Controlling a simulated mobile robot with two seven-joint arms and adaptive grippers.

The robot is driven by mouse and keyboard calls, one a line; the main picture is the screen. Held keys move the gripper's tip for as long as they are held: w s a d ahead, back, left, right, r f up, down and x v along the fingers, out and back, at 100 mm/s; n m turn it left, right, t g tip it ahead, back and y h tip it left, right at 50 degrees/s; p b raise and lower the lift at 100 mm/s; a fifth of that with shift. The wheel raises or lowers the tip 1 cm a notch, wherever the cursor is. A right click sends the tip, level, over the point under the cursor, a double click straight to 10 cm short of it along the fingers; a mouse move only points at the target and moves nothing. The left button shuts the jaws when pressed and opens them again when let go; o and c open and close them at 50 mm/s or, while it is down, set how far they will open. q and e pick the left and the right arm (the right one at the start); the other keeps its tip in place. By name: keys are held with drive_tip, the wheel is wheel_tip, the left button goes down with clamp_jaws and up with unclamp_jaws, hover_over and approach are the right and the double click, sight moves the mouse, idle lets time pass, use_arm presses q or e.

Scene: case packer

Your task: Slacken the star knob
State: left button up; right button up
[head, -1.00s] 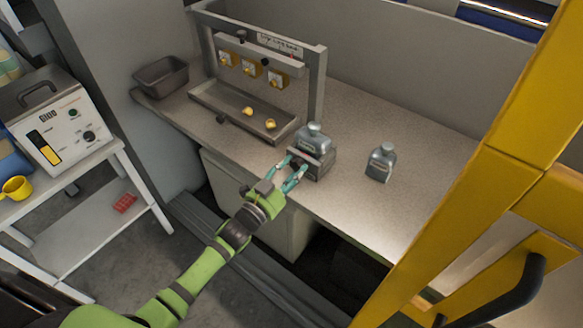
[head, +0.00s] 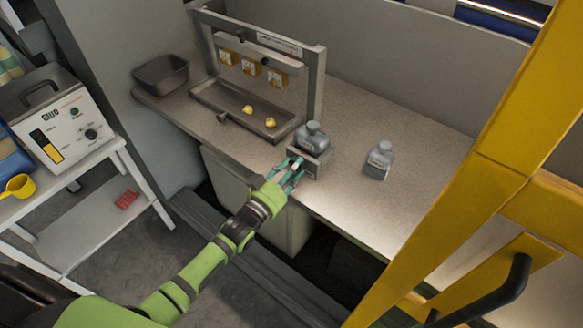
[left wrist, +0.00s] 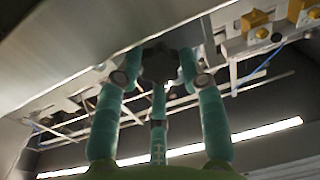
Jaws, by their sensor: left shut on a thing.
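The star knob (left wrist: 158,63) is the dark knob between my fingertips in the left wrist view. My left gripper (head: 293,168) reaches from the left to the front of a grey block (head: 318,165) at the bench's front edge. It also shows in the left wrist view (left wrist: 157,72), with its teal fingers shut around the knob. In the head view the fingers hide the knob. A grey-blue bottle (head: 311,137) stands upright on the block. My right gripper is not in view.
A second bottle (head: 379,160) stands on the bench to the right. Behind to the left are a metal frame (head: 316,90), a tray (head: 212,103) with yellow pieces, and a grey bin (head: 161,75). A yellow post (head: 470,165) rises at the right. The bench's right part is mostly clear.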

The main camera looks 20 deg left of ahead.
use_arm(q)
drive_tip(key=shift+r, duration=0.1)
idle(0.3)
drive_tip(key=o, duration=0.9)
drive_tip(key=shift+s, duration=0.25)
drive_tip(key=v, duration=1.1)
drive_tip(key=shift+s+a, duration=0.1)
drive_tip(key=shift+s, duration=0.15)
